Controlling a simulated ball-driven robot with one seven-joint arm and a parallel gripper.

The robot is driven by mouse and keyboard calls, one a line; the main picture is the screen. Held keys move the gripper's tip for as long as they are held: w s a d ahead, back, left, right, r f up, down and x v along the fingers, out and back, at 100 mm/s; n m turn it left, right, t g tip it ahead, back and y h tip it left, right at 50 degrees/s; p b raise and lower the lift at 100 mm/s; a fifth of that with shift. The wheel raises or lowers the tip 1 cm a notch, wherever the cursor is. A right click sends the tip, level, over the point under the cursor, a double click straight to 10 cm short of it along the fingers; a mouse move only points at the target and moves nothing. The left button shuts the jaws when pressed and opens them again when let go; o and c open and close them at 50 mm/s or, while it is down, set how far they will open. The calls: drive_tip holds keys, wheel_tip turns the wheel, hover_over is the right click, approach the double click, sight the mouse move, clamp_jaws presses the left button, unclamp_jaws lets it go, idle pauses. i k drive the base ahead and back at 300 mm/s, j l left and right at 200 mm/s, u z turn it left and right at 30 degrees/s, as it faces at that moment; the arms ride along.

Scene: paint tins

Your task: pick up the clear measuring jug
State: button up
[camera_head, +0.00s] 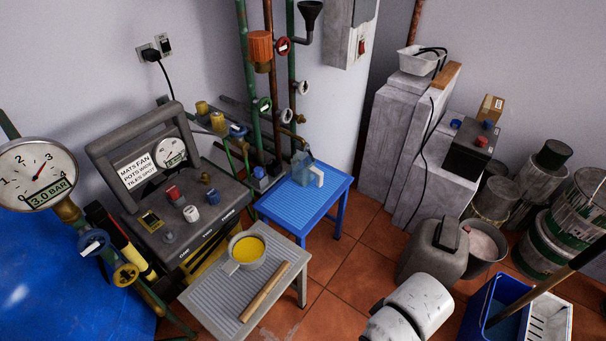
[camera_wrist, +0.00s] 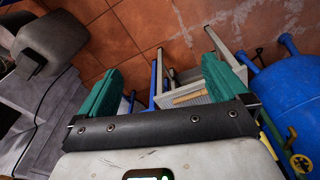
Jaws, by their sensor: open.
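The clear measuring jug (camera_head: 302,166) stands on the blue ribbed stool (camera_head: 321,195) in the head view. It is see-through and bluish, with a whitish handle-like part at its right side. I cannot make it out in the wrist view. My gripper (camera_wrist: 160,90) shows in the wrist view with its two green fingers spread wide apart. The fingers do not show in the head view, and the gripper is well away from the jug.
A grey stool (camera_head: 197,306) in front holds a pot of yellow paint (camera_head: 247,249) and a wooden stick (camera_head: 264,291). Pipes and valves (camera_head: 264,105) rise behind the jug. A control panel (camera_head: 180,213) stands left. Grey blocks (camera_head: 386,142) and tins are right. Tiled floor (camera_head: 375,245) is open between.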

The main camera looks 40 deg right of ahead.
sight(309, 173)
drive_tip(key=i+z, duration=0.3)
drive_tip(key=i, duration=0.25)
drive_tip(key=i+j+z, duration=0.35)
drive_tip(key=i, duration=0.25)
drive_tip(key=i+l, duration=0.3)
drive_tip(key=l, duration=0.25)
drive_tip(key=z, duration=0.05)
